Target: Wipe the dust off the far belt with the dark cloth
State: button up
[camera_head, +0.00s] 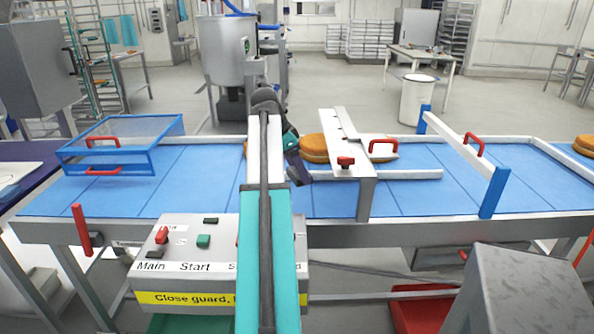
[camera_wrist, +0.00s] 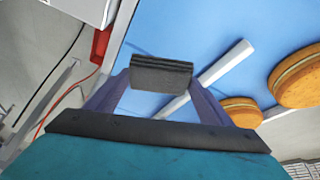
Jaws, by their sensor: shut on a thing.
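My gripper (camera_head: 297,170) is over the middle of the blue belt (camera_head: 200,180), partly hidden behind my own arm in the head view. In the wrist view its two purple fingers are shut on the dark cloth (camera_wrist: 161,72), a folded dark grey pad, with the blue belt (camera_wrist: 205,30) behind it. I cannot tell whether the cloth touches the belt. In the head view the cloth is not clearly distinguishable. I see no clear dust on the belt, and my arm hides part of it.
A metal bridge (camera_head: 352,150) with a red handle crosses the belt right of my gripper. Filled rounds (camera_head: 318,147) lie behind it. A white rail (camera_head: 405,174) runs along the belt. A blue-framed guard (camera_head: 122,146) stands left, a blue-posted gate (camera_head: 462,150) right. A control box (camera_head: 190,255) is in front.

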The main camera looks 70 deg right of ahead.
jog(key=o, duration=0.4)
jog(key=shift+c, duration=0.8)
jog(key=shift+w+a, duration=0.1)
jog(key=shift+w, duration=0.15)
jog(key=w+a+n+t, duration=0.1)
jog(key=w+a+n, duration=0.2)
jog(key=w+a, duration=0.6)
jog(key=w+a+f+n+t+h, duration=0.1)
jog(key=w+a+n, duration=0.1)
jog(key=w+a, duration=0.7)
jog(key=w+a+f+n+t, duration=0.1)
jog(key=w+a+n, duration=0.2)
jog(key=w+a, duration=0.6)
jog(key=shift+w+f+n, duration=0.15)
jog(key=shift+w+n, duration=0.15)
jog(key=shift+w, duration=2.75)
jog(key=w+a+f+n+t+y, duration=0.1)
jog(key=w+a+n, duration=0.2)
jog(key=a, duration=1)
jog(key=w+a+f+n+t+y, duration=0.1)
jog(key=w+a+n, duration=0.3)
jog(key=a+n, duration=0.5)
jog(key=w+a+f+n+t+y, duration=0.1)
jog(key=a+n, duration=0.5)
jog(key=a, duration=1.1)
jog(key=shift+w+a+n+t+y, duration=0.3)
jog(key=shift+w+t+y, duration=0.2)
jog(key=shift+w+t, duration=0.55)
